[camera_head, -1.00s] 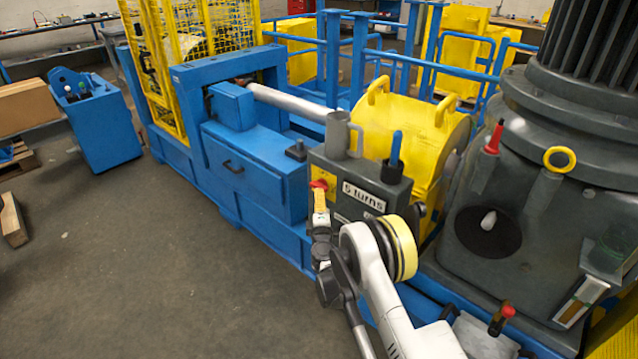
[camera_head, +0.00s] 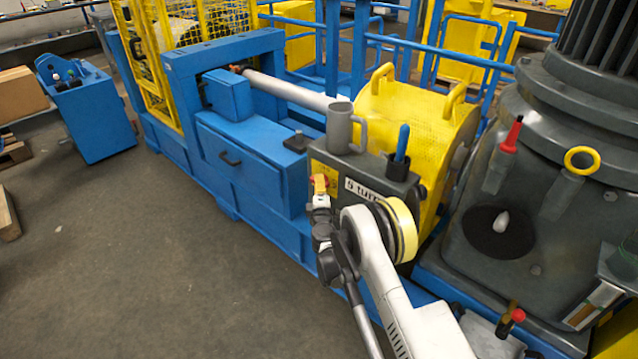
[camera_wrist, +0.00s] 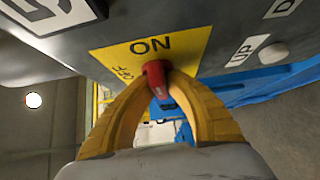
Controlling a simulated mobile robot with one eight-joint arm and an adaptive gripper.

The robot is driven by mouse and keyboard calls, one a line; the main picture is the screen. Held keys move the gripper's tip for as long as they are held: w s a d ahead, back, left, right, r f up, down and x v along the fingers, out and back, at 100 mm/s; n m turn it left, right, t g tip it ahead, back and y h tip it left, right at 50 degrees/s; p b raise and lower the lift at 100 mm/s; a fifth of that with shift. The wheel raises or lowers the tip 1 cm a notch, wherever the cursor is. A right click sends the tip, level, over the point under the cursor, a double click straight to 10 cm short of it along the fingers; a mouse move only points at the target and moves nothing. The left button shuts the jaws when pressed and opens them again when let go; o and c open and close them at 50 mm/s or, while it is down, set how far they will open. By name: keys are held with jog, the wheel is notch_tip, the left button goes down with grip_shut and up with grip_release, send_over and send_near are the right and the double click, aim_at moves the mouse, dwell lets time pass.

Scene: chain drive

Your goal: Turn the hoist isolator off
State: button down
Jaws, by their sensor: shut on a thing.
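The hoist isolator is a red knob (camera_wrist: 155,78) on a yellow label plate (camera_wrist: 190,46) marked ON and OFF, on the side of a dark grey box (camera_head: 375,184). In the wrist view, my gripper (camera_wrist: 160,76) has its two yellow curved fingers closed on the red knob from either side. In the head view my gripper (camera_head: 320,188) is at the box's left face and mostly covers the knob.
A white button (camera_wrist: 272,53) sits by an UP label, right of the plate. A grey mug (camera_head: 339,130) and a holder with a blue-handled tool (camera_head: 401,147) stand on the box. Blue machinery lies left and a yellow drum right. Open floor is at lower left.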

jog(key=shift+r+n+g, duration=0.1)
jog(key=shift+n+g, duration=0.2)
jog(key=shift+r+n+g+h+p, duration=0.1)
jog(key=shift+n+g+h+p, duration=0.3)
jog(key=shift+n+g+p, duration=0.55)
jog(key=n+g+h, duration=0.1)
jog(key=n+g, duration=0.1)
jog(key=g, duration=0.1)
jog(key=shift+n+h+p, duration=0.25)
jog(key=shift+h+p, duration=0.1)
jog(key=shift+h, duration=0.05)
jog(key=n+g+h, duration=0.2)
jog(key=g, duration=0.1)
jog(key=shift+h, duration=0.4)
jog(key=shift+f+n+g+h+b, duration=0.2)
jog(key=shift+n+g+h+b, duration=0.35)
jog(key=shift+n+g+h, duration=0.5)
jog(key=c, duration=1.4)
grip_release()
jog(key=shift+w+d, duration=0.1)
